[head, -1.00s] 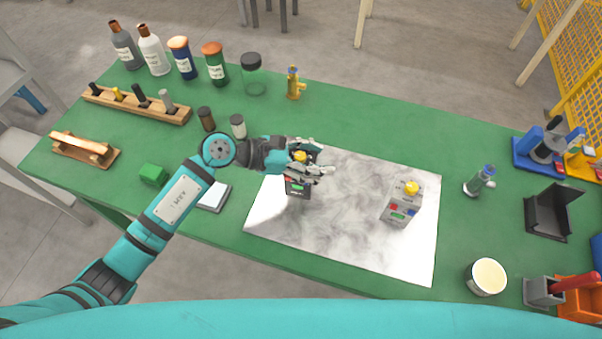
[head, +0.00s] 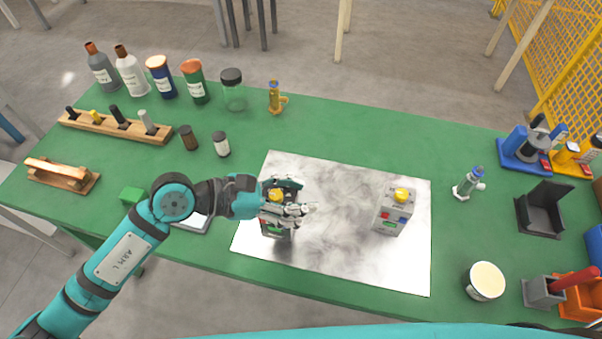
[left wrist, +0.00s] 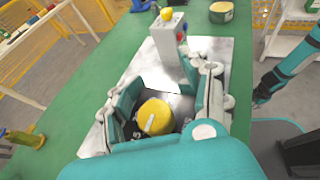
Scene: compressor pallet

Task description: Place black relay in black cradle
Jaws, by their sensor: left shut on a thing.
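The black relay (head: 271,233) has a yellow knob on top and stands upright at the left part of the metal sheet. My left gripper (head: 287,213) is shut on it, with fingers covering much of its body; I cannot tell whether its base touches the sheet. In the left wrist view the relay's yellow knob (left wrist: 155,117) shows between the fingers. The black cradle (head: 543,212) is an empty, open angled holder at the right of the table. In the left wrist view, a teal arm of mine with a dark end (left wrist: 263,94) shows at the right, too small to read.
A grey relay with a yellow knob (head: 394,213) stands on the sheet's right (head: 335,255). Bottles and wooden racks (head: 115,124) line the left and back.

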